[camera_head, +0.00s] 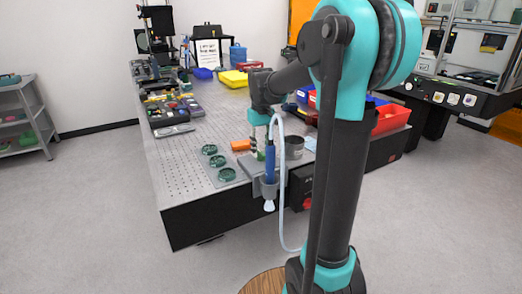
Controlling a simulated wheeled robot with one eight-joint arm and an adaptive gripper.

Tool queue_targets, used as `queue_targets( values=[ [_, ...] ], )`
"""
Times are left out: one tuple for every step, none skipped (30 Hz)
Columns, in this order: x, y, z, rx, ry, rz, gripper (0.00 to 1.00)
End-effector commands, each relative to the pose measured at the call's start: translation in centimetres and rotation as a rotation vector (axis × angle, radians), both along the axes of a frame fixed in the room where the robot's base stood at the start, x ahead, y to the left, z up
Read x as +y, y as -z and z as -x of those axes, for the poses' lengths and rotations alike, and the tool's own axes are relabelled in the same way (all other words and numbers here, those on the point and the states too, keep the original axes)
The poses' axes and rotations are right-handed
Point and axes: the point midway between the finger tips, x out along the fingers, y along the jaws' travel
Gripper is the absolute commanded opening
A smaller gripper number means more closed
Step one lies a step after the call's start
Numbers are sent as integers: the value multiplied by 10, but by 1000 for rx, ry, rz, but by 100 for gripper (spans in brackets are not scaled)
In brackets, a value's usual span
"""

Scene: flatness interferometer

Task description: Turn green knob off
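My arm reaches over the perforated metal table (188,180) from the right foreground. My gripper (257,150) is small in the view, pointing down at the table's front part. Whether its fingers are open or shut cannot be made out. A small green patch (260,155) shows right at the gripper; I cannot tell whether it is the green knob or whether the gripper touches it. A blue bottle-like tool (270,162) with a pale hose stands just in front and partly hides this spot. No other green knob can be made out clearly.
Several round green dishes (217,161) lie left of the gripper. A red bin (391,118) stands at the right. A dark control panel (454,99) is further right. Open floor lies at the left.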

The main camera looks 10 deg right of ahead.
Motion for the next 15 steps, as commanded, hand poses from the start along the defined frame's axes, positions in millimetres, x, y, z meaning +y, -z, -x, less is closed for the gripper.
queue_targets(
  values=[
    [0, 3, 0, 0, 0, 0, 34],
    [0, 5, 0, 0, 0, 0, 34],
    [0, 6, 0, 0, 0, 0, 34],
    [0, 7, 0, 0, 0, 0, 34],
    [0, 7, 0, 0, 0, 0, 34],
    [0, 8, 0, 0, 0, 0, 34],
    [0, 8, 0, 0, 0, 0, 34],
    [0, 8, 0, 0, 0, 0, 34],
    [0, 8, 0, 0, 0, 0, 34],
    [0, 8, 0, 0, 0, 0, 34],
    [0, 8, 0, 0, 0, 0, 34],
    [0, 8, 0, 0, 0, 0, 33],
    [0, 8, 0, 0, 0, 0, 30],
    [0, 7, 0, 0, 0, 0, 26],
    [0, 7, 0, 0, 0, 0, 21]
  ],
)
